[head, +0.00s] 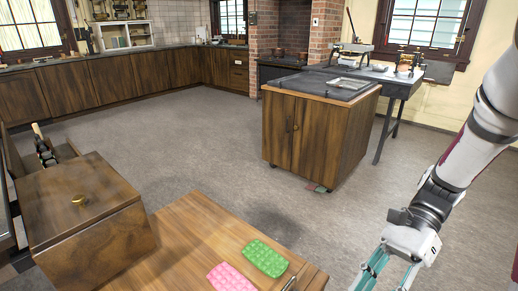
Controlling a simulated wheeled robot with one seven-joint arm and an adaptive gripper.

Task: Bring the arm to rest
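My arm (468,150) comes in from the upper right and reaches down toward the lower right, over the grey floor. My gripper (385,277) is at its end, at the bottom edge, right of the wooden table in front. Its teal fingers point down and run out of the picture. The fingertips are cut off, so I cannot see whether they are apart or hold anything. The gripper appears apart from the table.
A wooden table (185,220) in front holds a green block-like piece (264,258) and a pink one (231,279). A wooden box (85,215) stands left. A wooden cabinet (318,139) and dark side table (395,84) stand farther back. Open floor (200,130) lies between.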

